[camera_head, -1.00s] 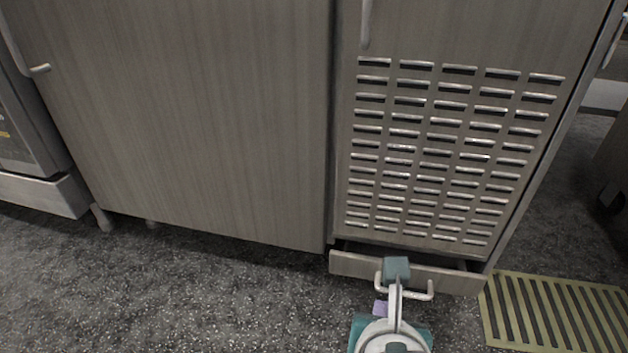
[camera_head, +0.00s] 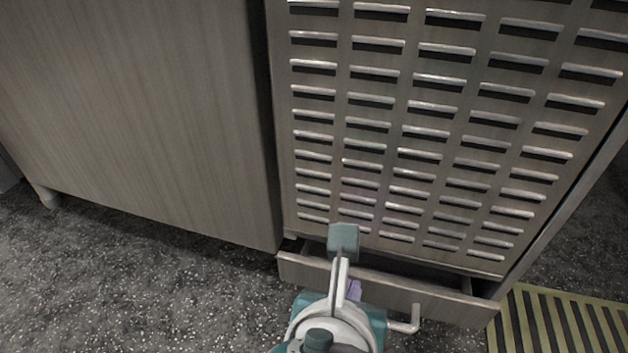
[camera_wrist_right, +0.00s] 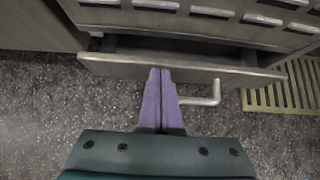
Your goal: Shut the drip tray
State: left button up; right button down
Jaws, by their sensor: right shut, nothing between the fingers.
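The drip tray (camera_head: 437,299) is a shallow metal drawer at the bottom of the louvred cabinet, and it stands partly pulled out. A dark gap shows behind its front panel. In the right wrist view the tray front (camera_wrist_right: 120,67) crosses the top, with its bent bar handle (camera_wrist_right: 207,97) to the right of the fingers. My right gripper (camera_wrist_right: 159,72) is shut and empty, its purple fingertips at the tray's front panel. I cannot tell whether they touch it. In the head view my right gripper (camera_head: 354,290) partly hides the panel and handle. My left gripper is not in view.
The louvred cabinet door (camera_head: 400,130) rises above the tray. A plain wooden cabinet (camera_head: 130,120) stands to the left. A yellow slatted floor grate (camera_head: 560,325) lies at the right. The speckled floor (camera_head: 150,290) in front is clear.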

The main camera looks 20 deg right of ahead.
aim_at(352, 271)
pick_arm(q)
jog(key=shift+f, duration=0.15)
pick_arm(e)
jog(key=shift+a, duration=0.25)
jog(key=w+d, duration=0.2)
jog(key=w, duration=0.1)
jog(key=shift+w+d, duration=0.25)
jog(key=shift+s+a+f, duration=0.1)
jog(key=shift+s, duration=0.05)
pick_arm(q)
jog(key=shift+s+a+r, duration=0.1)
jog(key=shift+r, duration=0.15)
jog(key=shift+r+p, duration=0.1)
jog(key=shift+p, duration=0.25)
